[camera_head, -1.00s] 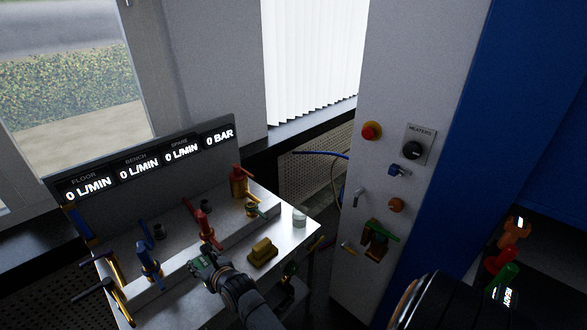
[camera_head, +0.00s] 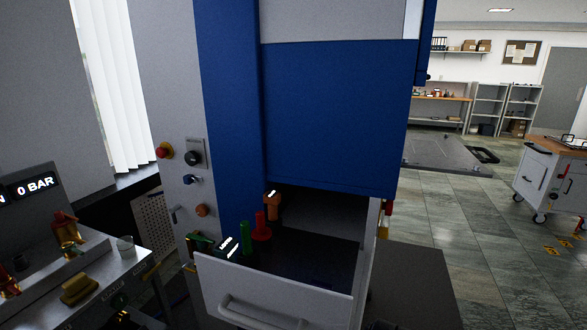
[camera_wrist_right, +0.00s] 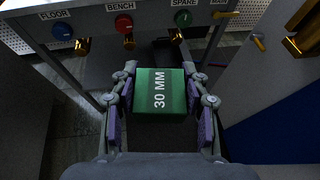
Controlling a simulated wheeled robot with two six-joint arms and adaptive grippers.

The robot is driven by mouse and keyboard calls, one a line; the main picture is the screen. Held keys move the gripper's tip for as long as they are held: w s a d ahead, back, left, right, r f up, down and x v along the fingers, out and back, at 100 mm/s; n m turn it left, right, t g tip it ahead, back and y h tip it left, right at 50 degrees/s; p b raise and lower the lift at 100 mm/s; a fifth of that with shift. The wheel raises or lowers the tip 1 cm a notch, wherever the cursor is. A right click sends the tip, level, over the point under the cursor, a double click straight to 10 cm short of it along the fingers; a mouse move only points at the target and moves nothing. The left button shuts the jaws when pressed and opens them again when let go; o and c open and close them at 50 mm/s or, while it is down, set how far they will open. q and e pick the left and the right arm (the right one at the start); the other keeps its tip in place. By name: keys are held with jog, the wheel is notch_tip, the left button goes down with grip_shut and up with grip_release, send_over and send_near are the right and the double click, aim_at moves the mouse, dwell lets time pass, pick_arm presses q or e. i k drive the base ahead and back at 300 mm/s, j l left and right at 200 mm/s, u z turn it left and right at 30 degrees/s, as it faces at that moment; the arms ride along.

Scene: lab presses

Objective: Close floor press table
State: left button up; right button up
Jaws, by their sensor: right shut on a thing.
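The blue and white press cabinet (camera_head: 330,120) stands in the middle of the head view. Below its blue front a white drawer-like tray (camera_head: 285,285) with a bar handle is pulled out toward me. I cannot tell which of these is the press table. My right gripper (camera_wrist_right: 160,90) is shut on a green block (camera_wrist_right: 160,91) marked 30 MM in the right wrist view. My left gripper is not in view.
A valve bench (camera_head: 85,285) with a 0 BAR display (camera_head: 38,184) stands at left. Orange (camera_head: 272,205), red (camera_head: 261,228) and green (camera_head: 245,238) pieces stand in the tray. A white wheeled cart (camera_head: 548,180) is far right. Tiled floor (camera_head: 460,235) between is open.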

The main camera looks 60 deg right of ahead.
aim_at(443, 154)
jog(key=k+l+z, duration=0.3)
jog(key=k, duration=0.2)
jog(key=k+l+z, duration=0.25)
jog(key=k+l, duration=0.15)
jog(key=l, duration=0.15)
